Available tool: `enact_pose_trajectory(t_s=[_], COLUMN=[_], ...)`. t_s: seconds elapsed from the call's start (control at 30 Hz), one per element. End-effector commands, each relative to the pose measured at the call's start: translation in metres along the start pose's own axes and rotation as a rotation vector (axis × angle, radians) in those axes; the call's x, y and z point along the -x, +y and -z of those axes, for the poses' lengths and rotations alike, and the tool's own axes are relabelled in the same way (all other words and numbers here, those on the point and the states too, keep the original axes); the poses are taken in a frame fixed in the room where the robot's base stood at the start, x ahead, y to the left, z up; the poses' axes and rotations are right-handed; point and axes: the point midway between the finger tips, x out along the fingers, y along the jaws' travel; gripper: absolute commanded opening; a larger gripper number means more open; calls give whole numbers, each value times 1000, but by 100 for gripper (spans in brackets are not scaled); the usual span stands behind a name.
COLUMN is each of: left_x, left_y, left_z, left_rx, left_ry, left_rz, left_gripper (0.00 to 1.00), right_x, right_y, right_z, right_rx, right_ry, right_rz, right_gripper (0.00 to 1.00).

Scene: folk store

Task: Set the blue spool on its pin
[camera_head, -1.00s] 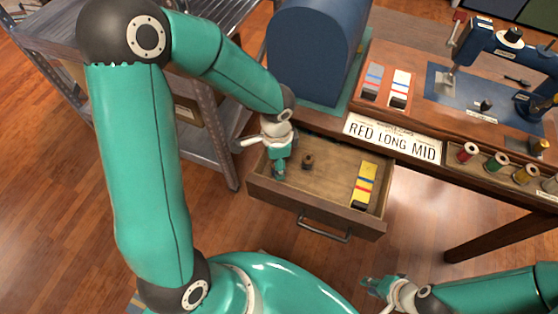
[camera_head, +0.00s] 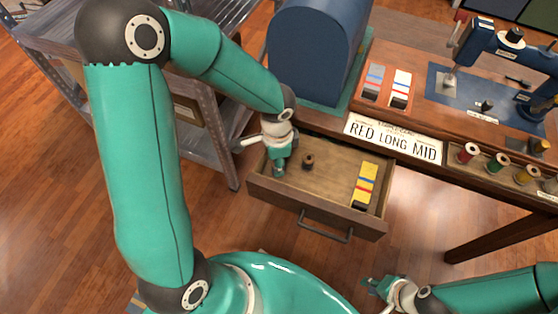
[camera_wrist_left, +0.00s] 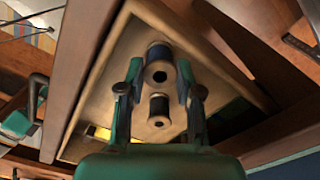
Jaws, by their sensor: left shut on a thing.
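My left gripper (camera_head: 279,172) reaches down into the left part of the open drawer (camera_head: 335,178). In the left wrist view its fingers (camera_wrist_left: 159,73) are shut on the blue spool (camera_wrist_left: 159,52), one finger on each side. The spool's pale end with a dark hole faces the camera. In the head view the gripper mostly hides this spool. A second, dark spool (camera_head: 308,161) stands just right of the gripper; it also shows in the left wrist view (camera_wrist_left: 159,108). My right gripper (camera_head: 375,287) is away at the lower right, small in view. I cannot make out the blue spool's pin.
A yellow striped block (camera_head: 366,181) lies at the drawer's right. Red (camera_head: 467,152), green (camera_head: 497,162) and gold (camera_head: 526,174) spools stand in a rack at right. A lettered sign (camera_head: 393,138) lies above the drawer. A blue sewing machine (camera_head: 495,42) stands at the upper right.

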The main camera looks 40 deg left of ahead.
Motion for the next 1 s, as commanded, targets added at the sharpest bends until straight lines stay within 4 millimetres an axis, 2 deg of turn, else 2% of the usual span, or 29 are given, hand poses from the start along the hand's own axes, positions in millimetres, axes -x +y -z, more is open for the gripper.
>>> enact_pose_trajectory(t_s=[0.33,0.4,0.7,1.0], left_x=[21,27,49,50], left_y=[0,0,0,0], left_z=[0,0,0,0], left_rx=[-1,-1,0,0], left_ry=[1,1,1,0], left_rz=[1,1,1,0], left_gripper=[18,10,10,10], right_x=[17,21,38,38], right_y=[-6,-8,-14,-14], right_z=[0,0,0,0], right_rx=[0,0,0,0], right_ry=[0,0,0,0], right_rz=[0,0,0,0], right_gripper=[22,22,22,22])
